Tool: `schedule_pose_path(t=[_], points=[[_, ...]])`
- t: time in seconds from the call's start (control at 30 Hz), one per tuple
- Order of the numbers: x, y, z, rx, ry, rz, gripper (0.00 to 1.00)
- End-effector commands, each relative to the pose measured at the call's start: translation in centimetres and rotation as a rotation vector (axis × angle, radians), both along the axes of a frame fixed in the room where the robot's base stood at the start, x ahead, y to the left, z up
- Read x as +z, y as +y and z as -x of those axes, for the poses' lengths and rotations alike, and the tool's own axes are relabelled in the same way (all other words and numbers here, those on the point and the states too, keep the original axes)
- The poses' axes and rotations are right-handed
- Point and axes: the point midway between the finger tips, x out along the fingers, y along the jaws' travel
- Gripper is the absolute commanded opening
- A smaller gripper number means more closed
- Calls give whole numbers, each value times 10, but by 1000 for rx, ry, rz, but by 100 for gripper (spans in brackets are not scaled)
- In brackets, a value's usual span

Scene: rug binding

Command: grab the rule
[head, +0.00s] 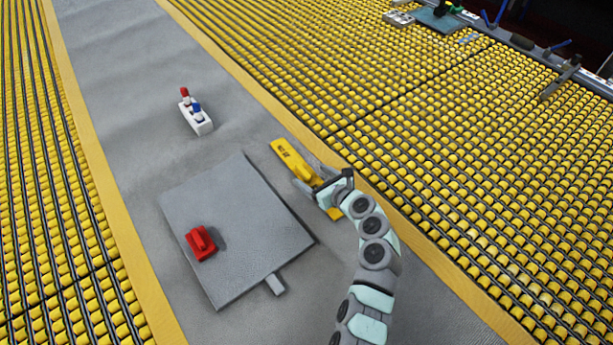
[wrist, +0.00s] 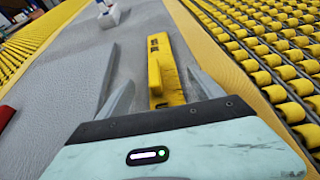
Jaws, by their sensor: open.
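The rule (head: 286,153) is a flat yellow bar with dark markings and a raised yellow grip. It lies on the grey rug beside the grey board. My gripper (head: 312,179) is open over the rule, with one finger on each side of it. In the wrist view the rule (wrist: 160,48) runs away from me between the two open fingers of my gripper (wrist: 163,92). Its raised grip sits between the fingers, and a gap shows on both sides.
A grey board (head: 225,190) with a tab lies left of the rule, with a red block (head: 201,243) on it. A white holder (head: 198,122) with red and blue pieces stands farther up the rug. Yellow rollers (head: 460,150) flank the rug. Tools lie at the far right.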

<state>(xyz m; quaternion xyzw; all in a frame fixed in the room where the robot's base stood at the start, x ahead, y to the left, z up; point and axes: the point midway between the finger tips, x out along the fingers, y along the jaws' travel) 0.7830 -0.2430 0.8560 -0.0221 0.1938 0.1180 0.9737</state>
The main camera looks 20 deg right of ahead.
Motion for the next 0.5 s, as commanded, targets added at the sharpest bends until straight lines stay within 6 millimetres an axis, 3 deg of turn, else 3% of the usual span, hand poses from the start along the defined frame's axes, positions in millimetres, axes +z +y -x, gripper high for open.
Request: schedule_pose_path(t=[0.27, 0.5], points=[[-7, 3, -18, 3, -2, 4, 76], [-18, 9, -46, 3, 0, 2, 76]])
